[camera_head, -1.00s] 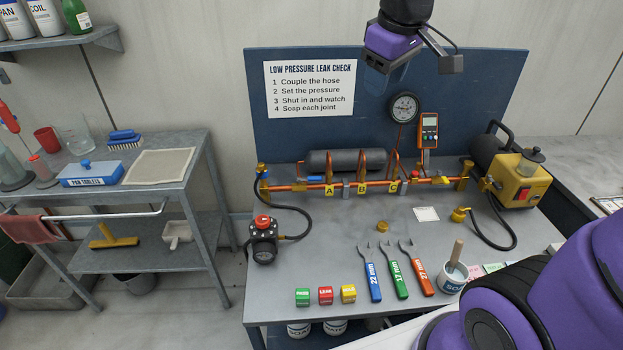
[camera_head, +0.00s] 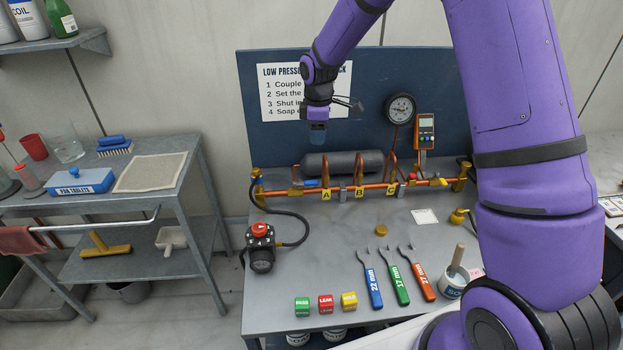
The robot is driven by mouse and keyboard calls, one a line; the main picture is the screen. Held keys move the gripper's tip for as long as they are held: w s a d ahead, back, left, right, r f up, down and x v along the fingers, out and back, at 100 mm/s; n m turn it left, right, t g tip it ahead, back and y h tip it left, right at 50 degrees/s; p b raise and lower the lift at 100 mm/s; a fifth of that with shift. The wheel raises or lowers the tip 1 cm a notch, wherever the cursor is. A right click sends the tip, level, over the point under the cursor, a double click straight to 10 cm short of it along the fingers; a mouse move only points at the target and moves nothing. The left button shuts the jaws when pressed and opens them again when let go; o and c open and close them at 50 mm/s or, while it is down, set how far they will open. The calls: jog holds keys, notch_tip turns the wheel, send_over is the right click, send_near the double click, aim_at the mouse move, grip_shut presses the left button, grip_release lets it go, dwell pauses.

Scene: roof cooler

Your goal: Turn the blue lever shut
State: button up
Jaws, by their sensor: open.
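The blue lever (camera_head: 312,183) is small and sits near the left end of the copper pipe (camera_head: 375,190), by a brass valve fitting. It appears to lie roughly along the pipe, but it is too small to tell its exact angle. My gripper (camera_head: 318,137) is open and empty. It points down in front of the blue back panel, above the lever and apart from it.
A dark cylinder (camera_head: 345,163) lies behind the pipe. Copper loops and a gauge (camera_head: 400,108) rise to the right. A black hose (camera_head: 290,212) curves from the pipe's left end to a regulator (camera_head: 261,245). The bench middle is mostly clear.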

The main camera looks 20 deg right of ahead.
jog(key=n, duration=0.2)
send_over(311, 182)
notch_tip(311, 182, down, 7)
jog(key=shift+g, duration=0.3)
notch_tip(311, 182, down, 11)
jog(key=shift+w+d+r, duration=0.1)
grip_shut()
